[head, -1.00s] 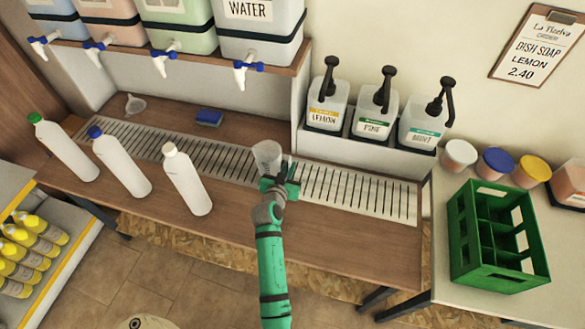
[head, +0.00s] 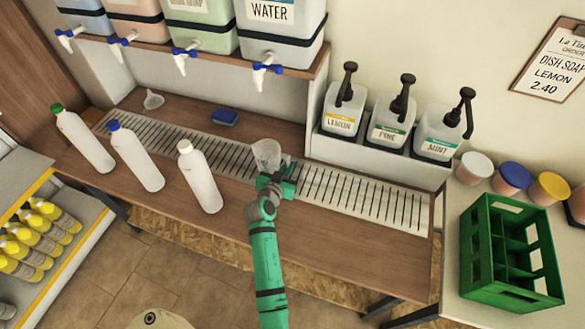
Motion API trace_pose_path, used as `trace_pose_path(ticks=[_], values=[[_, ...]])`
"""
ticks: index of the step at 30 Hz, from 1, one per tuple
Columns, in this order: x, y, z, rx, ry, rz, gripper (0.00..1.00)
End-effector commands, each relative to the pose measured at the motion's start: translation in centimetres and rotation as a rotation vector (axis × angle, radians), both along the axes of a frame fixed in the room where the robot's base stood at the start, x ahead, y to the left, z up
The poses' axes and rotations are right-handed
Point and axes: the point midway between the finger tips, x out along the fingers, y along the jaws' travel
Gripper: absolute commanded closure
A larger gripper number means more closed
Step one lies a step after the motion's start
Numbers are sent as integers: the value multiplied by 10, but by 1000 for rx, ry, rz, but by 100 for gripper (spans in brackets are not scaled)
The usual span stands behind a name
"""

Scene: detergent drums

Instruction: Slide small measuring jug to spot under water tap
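The small measuring jug (head: 267,155) is a clear, upright cup on the slotted drain strip (head: 318,185). My green gripper (head: 276,176) is at its near side, close against it or touching. The fingers are partly hidden by the wrist and the jug, so I cannot tell whether they are open or shut on it. The water tap (head: 266,72), white with a blue handle, hangs from the WATER drum (head: 270,35) above and behind the jug. In the picture the jug lies almost straight below this tap.
Three white bottles (head: 200,180) stand left of the jug. A blue sponge (head: 224,117) and a funnel (head: 153,99) lie behind the strip. Pump dispensers (head: 388,128) stand back right, a green crate (head: 510,255) at far right. The strip between jug and white-capped bottle is clear.

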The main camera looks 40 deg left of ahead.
Motion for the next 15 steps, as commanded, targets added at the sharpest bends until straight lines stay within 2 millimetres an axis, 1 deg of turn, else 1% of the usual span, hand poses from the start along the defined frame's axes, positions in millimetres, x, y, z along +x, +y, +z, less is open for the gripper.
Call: trace_pose_path(ticks=[12,14,15], values=[[-1,2,-1,-1,1,0,100],[-1,2,-1,0,1,0,85],[-1,2,-1,0,1,0,76]])
